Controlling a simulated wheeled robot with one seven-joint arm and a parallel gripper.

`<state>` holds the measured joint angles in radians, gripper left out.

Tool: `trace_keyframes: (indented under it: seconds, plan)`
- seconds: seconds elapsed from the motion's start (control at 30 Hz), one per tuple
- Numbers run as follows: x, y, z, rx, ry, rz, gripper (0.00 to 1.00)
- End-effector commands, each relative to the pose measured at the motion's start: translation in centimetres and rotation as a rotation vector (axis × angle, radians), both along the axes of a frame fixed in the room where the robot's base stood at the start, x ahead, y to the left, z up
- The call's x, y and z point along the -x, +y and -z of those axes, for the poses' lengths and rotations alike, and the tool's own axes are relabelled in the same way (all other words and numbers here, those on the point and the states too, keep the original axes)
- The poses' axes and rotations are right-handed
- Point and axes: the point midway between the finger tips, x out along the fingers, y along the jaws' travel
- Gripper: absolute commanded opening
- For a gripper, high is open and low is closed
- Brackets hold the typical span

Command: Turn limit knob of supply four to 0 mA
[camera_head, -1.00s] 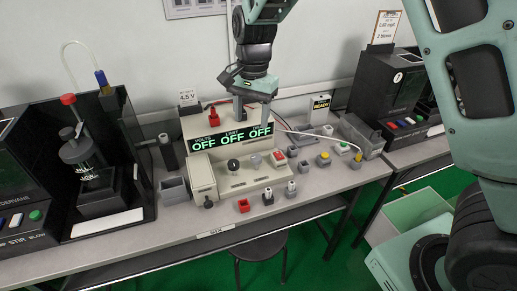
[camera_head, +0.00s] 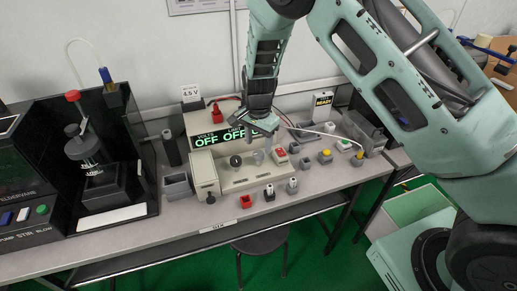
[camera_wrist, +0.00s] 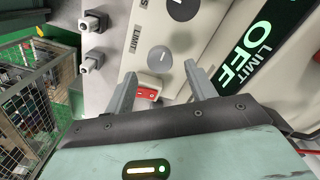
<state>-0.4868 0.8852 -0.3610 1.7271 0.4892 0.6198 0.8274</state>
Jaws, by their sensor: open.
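The cream power supply (camera_head: 205,167) stands mid-bench, its green display (camera_head: 215,138) reading OFF. No supply number is readable. The round grey limit knob (camera_wrist: 160,60) is beside the printed word LIMIT in the wrist view; it also shows small on the panel in the head view (camera_head: 258,157). My gripper (camera_wrist: 160,69) is open and empty, its two fingers to either side of the grey knob in the picture, and the gap to the knob cannot be judged. In the head view my gripper (camera_head: 262,140) hangs over the panel, covering part of the display.
A red switch (camera_wrist: 148,93) sits close to the grey knob, and a dark knob (camera_head: 236,161) lies on its other side. Several small terminal blocks, including a red one (camera_head: 246,201), stand in front. A card reading 4.5 V (camera_head: 191,93) is on top.

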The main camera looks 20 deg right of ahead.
Motion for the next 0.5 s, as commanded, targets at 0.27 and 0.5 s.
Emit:
trace_keyframes:
  seconds: [0.27, 0.5]
  plan:
    - [0.0, 0.0, 3.3, 0.000, 0.000, 0.000, 0.56]
    - [0.0, 0.0, 3.8, 0.000, 0.000, -0.001, 0.56]
